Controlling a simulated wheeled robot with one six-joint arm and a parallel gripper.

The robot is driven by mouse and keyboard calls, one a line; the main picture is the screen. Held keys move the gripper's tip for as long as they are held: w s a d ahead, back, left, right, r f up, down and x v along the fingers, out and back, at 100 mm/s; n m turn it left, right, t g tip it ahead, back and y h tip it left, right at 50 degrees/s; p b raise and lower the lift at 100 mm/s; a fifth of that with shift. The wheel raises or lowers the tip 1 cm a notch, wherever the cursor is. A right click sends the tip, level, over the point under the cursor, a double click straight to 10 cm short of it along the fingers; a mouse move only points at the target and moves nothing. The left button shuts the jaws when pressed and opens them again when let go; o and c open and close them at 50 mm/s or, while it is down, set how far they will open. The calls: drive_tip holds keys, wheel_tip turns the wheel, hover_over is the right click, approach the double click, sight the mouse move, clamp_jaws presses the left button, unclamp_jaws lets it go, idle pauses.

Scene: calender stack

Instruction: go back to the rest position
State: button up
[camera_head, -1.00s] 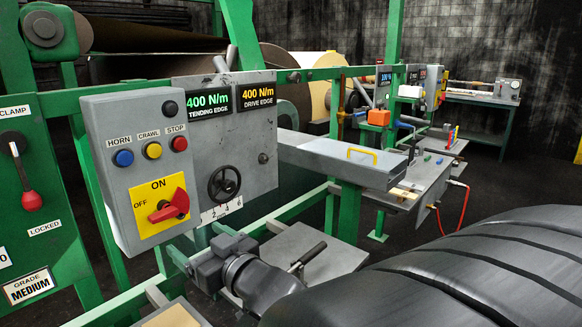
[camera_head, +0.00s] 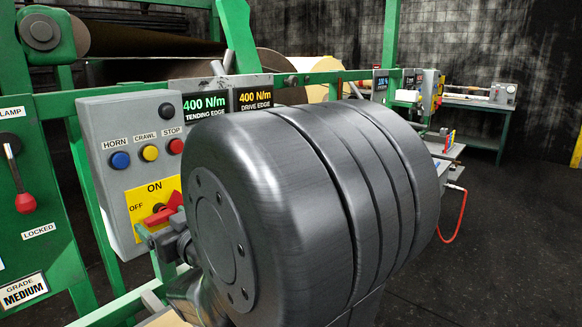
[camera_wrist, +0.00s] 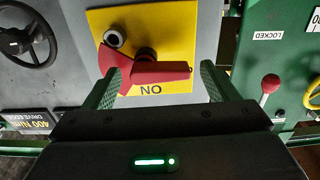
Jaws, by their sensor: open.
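My gripper (camera_wrist: 160,82) is open in the wrist view. Its two green fingers are spread before the yellow plate (camera_wrist: 180,28) of a switch. The red switch handle (camera_wrist: 160,72) shows between and beyond the fingertips; whether they touch it I cannot tell. ON reads upside down there. In the head view, the red handle (camera_head: 160,217) sits on the yellow plate (camera_head: 140,200), its narrow end towards OFF. The gripper in that view is mostly hidden behind my big grey arm link, with a dark part of the wrist just below the handle.
A grey control box (camera_head: 95,130) carries blue, yellow and red buttons. A green panel with a red-knobbed lever (camera_head: 25,201) stands left. My arm link covers the middle. A red cable (camera_head: 460,215) hangs at right, with open dark floor (camera_head: 500,270) beyond it.

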idle(0.3)
drive_tip(key=p+v, duration=0.2)
drive_tip(key=v, duration=1.2)
drive_tip(key=b+x, duration=0.2)
drive_tip(key=x, duration=1.1)
drive_tip(key=shift+w+a, duration=0.2)
drive_tip(key=shift+a, duration=0.1)
drive_tip(key=shift+w+a+r+p, duration=0.2)
drive_tip(key=shift+r+p, duration=0.05)
drive_tip(key=shift+p, duration=0.3)
drive_tip(key=m+p, duration=0.1)
drive_tip(key=p, duration=0.1)
drive_tip(key=shift+d+m+p, duration=0.1)
drive_tip(key=shift+m+p, duration=0.25)
drive_tip(key=shift+m, duration=0.05)
drive_tip(key=shift+r, duration=0.1)
